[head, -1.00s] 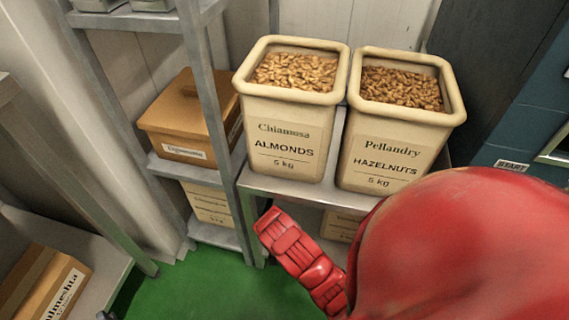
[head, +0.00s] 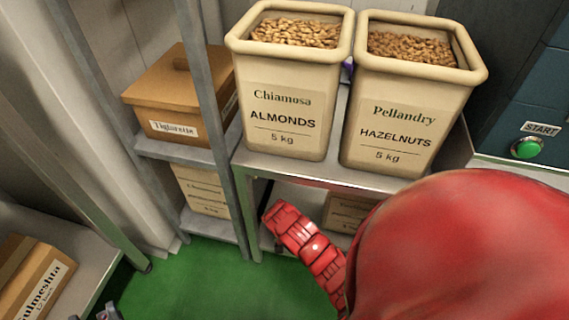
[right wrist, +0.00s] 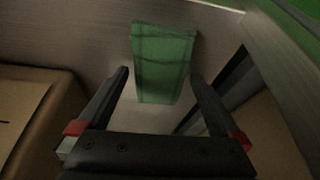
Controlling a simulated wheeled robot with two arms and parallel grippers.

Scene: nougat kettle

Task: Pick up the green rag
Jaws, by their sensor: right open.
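The green rag (right wrist: 163,55) shows in the right wrist view. It is a flat, roughly rectangular cloth with darker stripes, against a grey surface (right wrist: 95,35). My right gripper (right wrist: 159,74) is open, its two black fingers pointing at the rag. The rag's lower part appears between the fingers; I cannot tell whether they touch it. I cannot make out the rag in the head view. At the bottom left edge of the head view, a small grey tip (head: 109,312) may be part of my left gripper; its jaws are not visible.
Almond (head: 288,105) and hazelnut bins (head: 405,125) stand on a metal table (head: 335,174). A brown box (head: 180,95) sits on the shelf at left, another (head: 35,285) at lower left. A green START button (head: 527,148) is at right. Green floor (head: 190,285) is clear.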

